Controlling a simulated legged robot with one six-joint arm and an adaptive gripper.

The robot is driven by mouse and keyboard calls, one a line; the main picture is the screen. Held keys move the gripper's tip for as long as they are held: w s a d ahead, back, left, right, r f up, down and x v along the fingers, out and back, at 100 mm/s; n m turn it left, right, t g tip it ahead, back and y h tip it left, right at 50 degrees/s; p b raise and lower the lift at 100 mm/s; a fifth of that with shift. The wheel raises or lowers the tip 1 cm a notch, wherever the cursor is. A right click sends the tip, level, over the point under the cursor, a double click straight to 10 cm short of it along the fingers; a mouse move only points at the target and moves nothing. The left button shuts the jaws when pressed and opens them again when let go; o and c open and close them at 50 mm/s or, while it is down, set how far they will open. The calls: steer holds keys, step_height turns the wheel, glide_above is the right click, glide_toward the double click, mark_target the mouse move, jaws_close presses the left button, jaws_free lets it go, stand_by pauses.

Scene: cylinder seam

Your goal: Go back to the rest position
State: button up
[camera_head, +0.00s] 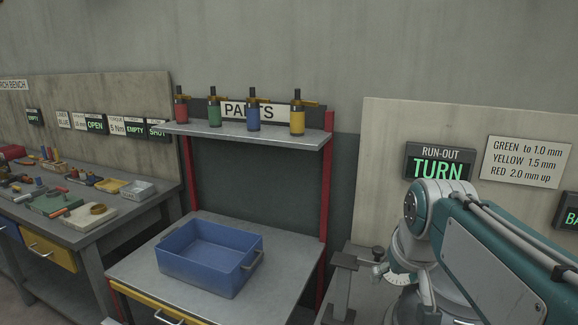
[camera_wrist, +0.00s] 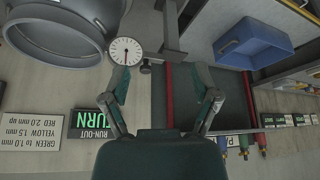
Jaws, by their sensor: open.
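My gripper (camera_wrist: 163,82) shows in the wrist view, which looks upside down. Its two fingers are spread wide apart with nothing between them. A round white dial gauge (camera_wrist: 126,51) shows beyond the left finger, and a large grey metal cylinder (camera_wrist: 58,28) lies left of it. I cannot tell how far the gripper is from either. In the head view my teal arm fills the lower right and the gripper's fingers cannot be made out. Part of the dial gauge (camera_head: 397,279) shows beside the arm there.
A blue bin (camera_head: 210,257) stands on a grey table (camera_head: 140,268) under a shelf (camera_head: 250,134) with several coloured bottles. A cluttered bench (camera_head: 90,235) is at left. A lit run-out sign (camera_head: 439,163) hangs behind my arm. A grey post and bracket (camera_head: 340,285) stand left of my arm.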

steer(key=s+a+f, duration=0.1)
steer(key=s+f, duration=0.3)
steer(key=s, duration=0.3)
steer(key=s+a+f, duration=0.1)
steer(key=s+f, duration=0.3)
steer(key=s, duration=0.3)
steer(key=shift+s+a+f+t, duration=0.2)
steer(key=shift+s+f+t, duration=0.1)
steer(key=shift+s, duration=0.05)
steer(key=c, duration=0.3)
steer(key=shift+d, duration=0.1)
steer(key=shift+d, duration=0.1)
